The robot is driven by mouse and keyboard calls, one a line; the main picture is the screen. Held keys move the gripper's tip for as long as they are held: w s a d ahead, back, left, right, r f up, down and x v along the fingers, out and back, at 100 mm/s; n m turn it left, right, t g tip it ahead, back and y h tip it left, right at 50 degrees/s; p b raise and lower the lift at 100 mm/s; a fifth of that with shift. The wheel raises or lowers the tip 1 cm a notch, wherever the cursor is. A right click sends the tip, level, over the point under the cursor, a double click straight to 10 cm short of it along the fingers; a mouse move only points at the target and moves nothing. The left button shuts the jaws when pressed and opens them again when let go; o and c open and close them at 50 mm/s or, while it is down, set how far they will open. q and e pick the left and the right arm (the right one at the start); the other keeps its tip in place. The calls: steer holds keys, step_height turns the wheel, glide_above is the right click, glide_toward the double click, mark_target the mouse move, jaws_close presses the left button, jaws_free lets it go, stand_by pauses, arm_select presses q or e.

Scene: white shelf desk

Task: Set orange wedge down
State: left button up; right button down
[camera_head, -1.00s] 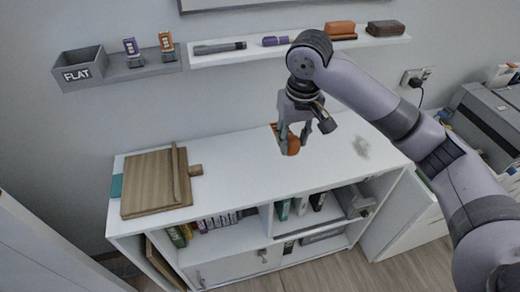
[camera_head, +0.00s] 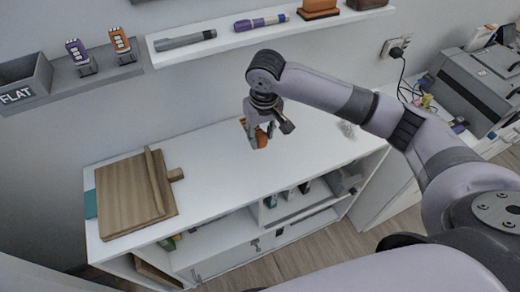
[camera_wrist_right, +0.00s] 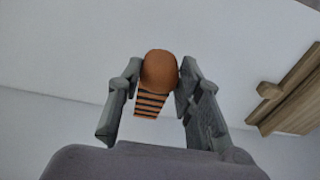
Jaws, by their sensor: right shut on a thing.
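The orange wedge (camera_head: 260,138) is between the fingers of my right gripper (camera_head: 262,130), over the middle of the white desk top (camera_head: 215,165). In the right wrist view the wedge (camera_wrist_right: 159,70) shows a rounded orange-brown end and a black-and-orange striped side. Both fingers of the right gripper (camera_wrist_right: 158,90) close on it from either side. I cannot tell from these views whether the wedge touches the desk top. My left gripper is not in view.
A wooden board (camera_head: 125,200) with a raised strip lies at the desk's left end; its edge also shows in the wrist view (camera_wrist_right: 290,90). A wall shelf (camera_head: 270,30) holds a flashlight (camera_head: 186,40) and other items. A grey smudge (camera_head: 346,130) marks the right end. The desk's middle is clear.

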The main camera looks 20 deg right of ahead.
mark_target(261, 145)
step_height(261, 145, down, 4)
steer(key=shift+w+r, duration=0.1)
steer(key=shift+w, duration=0.05)
steer(key=shift+f, duration=0.35)
step_height(261, 145, down, 3)
steer(key=shift+f, duration=0.35)
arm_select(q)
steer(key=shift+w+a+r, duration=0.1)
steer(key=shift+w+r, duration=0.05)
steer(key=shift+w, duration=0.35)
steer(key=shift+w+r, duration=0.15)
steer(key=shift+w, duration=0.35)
arm_select(e)
steer(key=c, duration=1.1)
jaws_free()
steer(key=shift+f, duration=0.1)
